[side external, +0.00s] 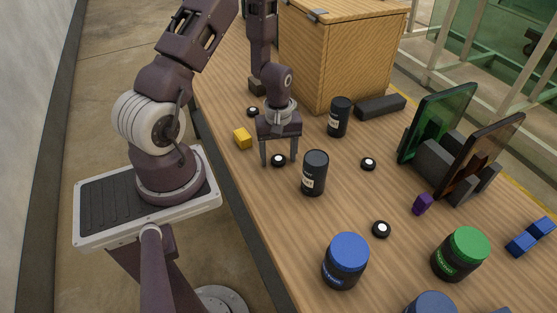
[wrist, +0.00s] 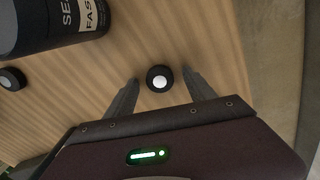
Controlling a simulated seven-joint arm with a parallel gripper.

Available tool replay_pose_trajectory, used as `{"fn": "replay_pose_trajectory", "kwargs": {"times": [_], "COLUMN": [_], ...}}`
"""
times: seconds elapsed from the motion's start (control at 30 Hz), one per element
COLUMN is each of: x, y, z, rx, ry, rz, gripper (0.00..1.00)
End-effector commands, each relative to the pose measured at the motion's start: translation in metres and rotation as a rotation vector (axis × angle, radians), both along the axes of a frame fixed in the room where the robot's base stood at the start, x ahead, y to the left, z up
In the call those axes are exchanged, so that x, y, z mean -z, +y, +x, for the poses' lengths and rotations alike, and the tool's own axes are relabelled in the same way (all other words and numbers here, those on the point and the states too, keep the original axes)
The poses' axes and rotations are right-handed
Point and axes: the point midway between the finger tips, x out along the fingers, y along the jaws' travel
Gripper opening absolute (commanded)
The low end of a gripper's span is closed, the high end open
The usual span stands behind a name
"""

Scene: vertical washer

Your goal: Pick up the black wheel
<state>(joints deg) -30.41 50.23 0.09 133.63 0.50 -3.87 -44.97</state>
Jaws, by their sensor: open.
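A small black wheel with a white centre (side external: 278,160) lies on the table below my gripper (side external: 279,163). In the wrist view the black wheel (wrist: 160,78) sits between the two fingertips of my gripper (wrist: 163,82), with a gap on each side. The fingers are spread apart and hold nothing. More black wheels with white centres lie on the table: one behind (side external: 253,112), one to the right (side external: 368,164), and one nearer the front (side external: 381,229).
A black canister (side external: 314,172) stands just right of my gripper; it also shows in the wrist view (wrist: 40,25). Another canister (side external: 339,117) and a wooden cabinet (side external: 345,55) stand behind. A yellow block (side external: 242,138) lies to the left, near the table edge.

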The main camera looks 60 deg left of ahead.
Motion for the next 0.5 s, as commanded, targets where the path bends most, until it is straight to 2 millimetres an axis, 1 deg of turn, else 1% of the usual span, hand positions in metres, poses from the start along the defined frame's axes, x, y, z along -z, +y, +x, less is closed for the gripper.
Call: {"fn": "replay_pose_trajectory", "kwargs": {"times": [0.13,0.17,0.2,0.27,0.4,0.47,0.5], "x": [-0.0004,-0.0004,-0.0005,-0.0006,-0.0007,-0.0008,-0.0008], "y": [0.0,0.0,0.0001,0.0,0.0,0.0,0.0], "z": [0.0002,0.0002,0.0001,0.0001,0.0001,0.0001,0.0001], "rx": [0.001,0.001,0.001,0.001,0.001,0.001,0.001], "ry": [0.0,0.0,0.0,0.0,0.0,0.0,0.0], "rz": [0.0,0.0,0.0,0.0,0.0,0.0,0.0], "gripper": [0.63,0.59,0.51,0.4,0.12,0.0,0.0]}}
